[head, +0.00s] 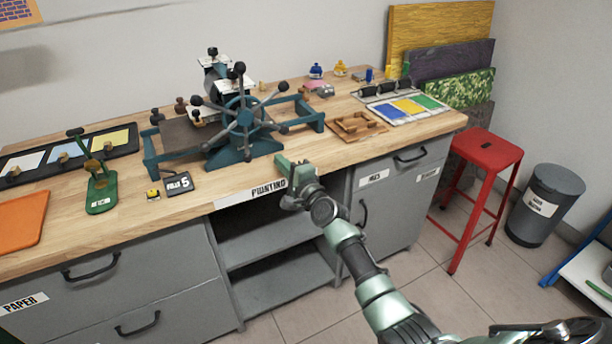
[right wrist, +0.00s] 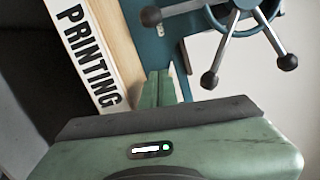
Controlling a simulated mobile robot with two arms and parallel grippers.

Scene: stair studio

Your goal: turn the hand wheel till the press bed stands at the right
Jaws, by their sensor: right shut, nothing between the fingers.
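The etching press stands on the wooden bench, with its blue-grey hand wheel (head: 243,116) facing me; the wheel's spokes end in dark knobs. In the right wrist view part of the hand wheel (right wrist: 240,20) shows at the upper right. The press bed (head: 183,136), a dark flat slab, lies at the left side of the press frame. My right gripper (head: 287,166) is shut and empty, in front of the bench edge, below and right of the wheel, apart from it. Its fingers (right wrist: 161,87) also show in the right wrist view. My left gripper is not in view.
A small counter reading "PULLS 5" (head: 180,184) and a green hand tool (head: 101,186) stand left of the press. Wooden pieces (head: 357,126) and an ink tray (head: 409,107) lie at the right. A red stool (head: 487,150) stands beside the bench. The open shelf below is empty.

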